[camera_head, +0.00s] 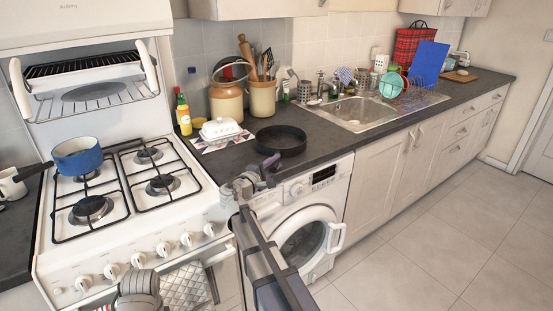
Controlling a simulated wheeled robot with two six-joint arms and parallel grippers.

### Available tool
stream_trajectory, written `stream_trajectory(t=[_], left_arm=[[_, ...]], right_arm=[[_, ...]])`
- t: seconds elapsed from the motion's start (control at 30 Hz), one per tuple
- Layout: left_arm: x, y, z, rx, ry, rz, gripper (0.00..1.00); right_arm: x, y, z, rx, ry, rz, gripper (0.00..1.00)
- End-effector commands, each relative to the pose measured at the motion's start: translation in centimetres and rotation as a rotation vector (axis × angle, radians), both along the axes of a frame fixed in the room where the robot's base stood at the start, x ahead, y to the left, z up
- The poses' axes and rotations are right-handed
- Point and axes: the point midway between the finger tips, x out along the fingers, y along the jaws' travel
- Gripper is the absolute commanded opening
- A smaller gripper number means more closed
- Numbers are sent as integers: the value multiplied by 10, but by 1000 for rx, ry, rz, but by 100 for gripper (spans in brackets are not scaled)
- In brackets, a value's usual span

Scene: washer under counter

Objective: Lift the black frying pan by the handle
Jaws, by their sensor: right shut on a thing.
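The black frying pan (281,141) is on the dark counter above the washing machine, between the white butter dish and the sink. Its short handle side points toward me. My right gripper (266,172) is at the near side of the pan, at the counter's front edge, and is shut on the handle. The gripper hides most of the handle. I cannot tell whether the pan's base touches the counter. Part of my left arm (139,288) shows at the bottom in front of the cooker; its fingers are not clear.
The white cooker (130,254) with a blue saucepan (77,157) stands at the left. A butter dish (220,129), jars and a yellow bottle (183,115) are left of and behind the pan. The sink (357,114) is to the right. The washing machine door (304,239) is below.

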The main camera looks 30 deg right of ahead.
Motion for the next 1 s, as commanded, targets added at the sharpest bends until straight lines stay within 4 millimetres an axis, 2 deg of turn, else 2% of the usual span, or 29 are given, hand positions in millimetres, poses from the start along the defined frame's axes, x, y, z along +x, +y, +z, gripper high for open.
stream_trajectory(t=[0.27, 0.7, 0.83, 1.0], left_arm=[[0, 0, 24, 0, 0, 0, 63], [0, 0, 87, 0, 0, 1, 63], [0, 0, 97, 0, 0, 1, 63], [0, 0, 100, 0, 0, 1, 63]], right_arm=[[0, 0, 24, -3, -1, 0, 0], [0, 0, 87, -3, -1, 0, 0], [0, 0, 98, -3, -1, 0, 0], [0, 0, 101, -3, -1, 0, 0]])
